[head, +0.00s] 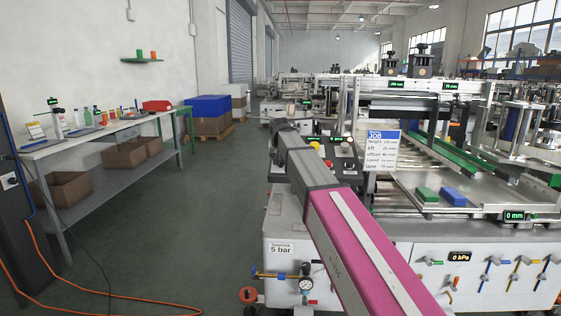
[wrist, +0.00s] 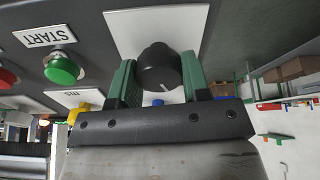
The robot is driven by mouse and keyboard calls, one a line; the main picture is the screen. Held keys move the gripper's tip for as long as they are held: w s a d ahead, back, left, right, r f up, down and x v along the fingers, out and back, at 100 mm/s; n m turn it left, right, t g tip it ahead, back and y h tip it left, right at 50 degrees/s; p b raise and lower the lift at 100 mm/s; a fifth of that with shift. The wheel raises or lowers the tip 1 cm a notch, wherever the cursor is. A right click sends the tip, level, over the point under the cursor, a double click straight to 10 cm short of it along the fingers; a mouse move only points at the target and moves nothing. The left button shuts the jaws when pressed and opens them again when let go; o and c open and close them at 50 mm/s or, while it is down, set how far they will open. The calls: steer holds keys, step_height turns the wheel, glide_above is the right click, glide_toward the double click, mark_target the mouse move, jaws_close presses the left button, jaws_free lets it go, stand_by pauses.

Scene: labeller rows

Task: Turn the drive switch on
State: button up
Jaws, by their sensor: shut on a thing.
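In the wrist view a round black knob (wrist: 158,66) sits on a white plate (wrist: 118,30) on the dark control panel. A short white mark on the knob points toward the bottom of the picture. My gripper (wrist: 159,77) has its two green fingers on either side of the knob, shut on it. No label naming the knob can be read. In the head view my arm reaches to the control panel (head: 343,163) on the machine, and the arm hides the knob and my fingers.
Beside the knob are a green button (wrist: 63,68) under an upside-down START label (wrist: 45,34) and a red button (wrist: 7,78). In the head view a job card (head: 383,150) stands right of the panel. Open floor (head: 215,190) lies left of the machine.

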steer(key=m, duration=0.6)
steer(key=shift+m+h, duration=0.3)
steer(key=m, duration=0.6)
steer(key=shift+d+m+g, duration=0.1)
steer(key=shift+m+g, duration=0.2)
steer(key=shift+m, duration=0.1)
steer(key=o, duration=0.9)
steer(key=shift+o, duration=0.2)
steer(key=shift+s, duration=0.1)
steer(key=v, duration=1)
steer(key=shift+s+a+r, duration=0.2)
steer(key=shift+a+r, duration=0.05)
steer(key=shift+r, duration=0.05)
